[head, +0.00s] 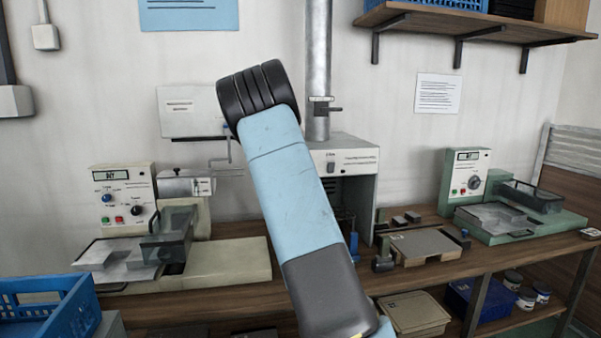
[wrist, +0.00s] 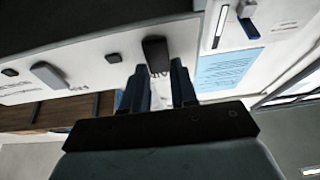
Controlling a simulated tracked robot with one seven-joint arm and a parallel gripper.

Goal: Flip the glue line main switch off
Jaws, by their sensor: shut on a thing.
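My gripper (wrist: 158,85) shows in the wrist view, its two dark blue fingers reaching toward a pale panel (wrist: 105,62). They are shut on a black switch piece (wrist: 155,50) that stands out from the panel, with a pale gap between the fingers behind it. The switch's on or off position cannot be told. In the head view my raised arm hides my gripper and whatever it holds. A pale hood front (head: 358,160) with a small grey control (head: 331,168) shows beside the arm.
On the same panel sit a grey handle (wrist: 48,74) and a small black knob (wrist: 10,72). The bench holds a left machine (head: 122,196), a green machine (head: 466,175) and a flat plate (head: 425,243). A blue crate (head: 50,305) stands at the front left; a shelf (head: 470,25) overhangs the right.

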